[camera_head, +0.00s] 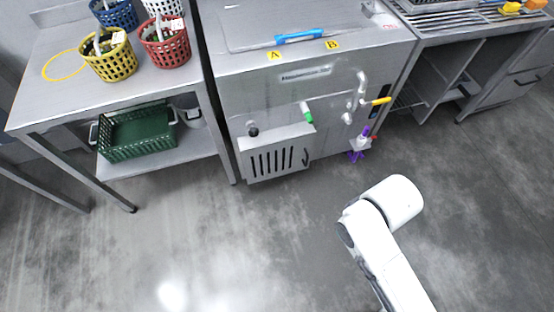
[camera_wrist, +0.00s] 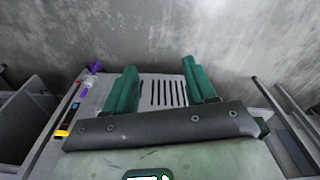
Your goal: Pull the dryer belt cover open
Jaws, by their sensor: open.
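The dryer belt cover is probably the grey slotted panel (camera_head: 252,162) low on the front of the steel machine (camera_head: 235,85). It has a row of dark vertical slots and a dark curved handle (camera_head: 305,157) at its right side. It looks closed, but I cannot be sure. In the wrist view the slotted panel (camera_wrist: 148,93) shows beyond and between my fingers. My gripper (camera_wrist: 157,65) is open, its two green fingers wide apart with nothing between them. It is apart from the panel. The handle cannot be made out in the wrist view. In the head view only my white arm shows.
A steel table (camera_head: 50,90) with baskets stands left. The floor in front is clear.

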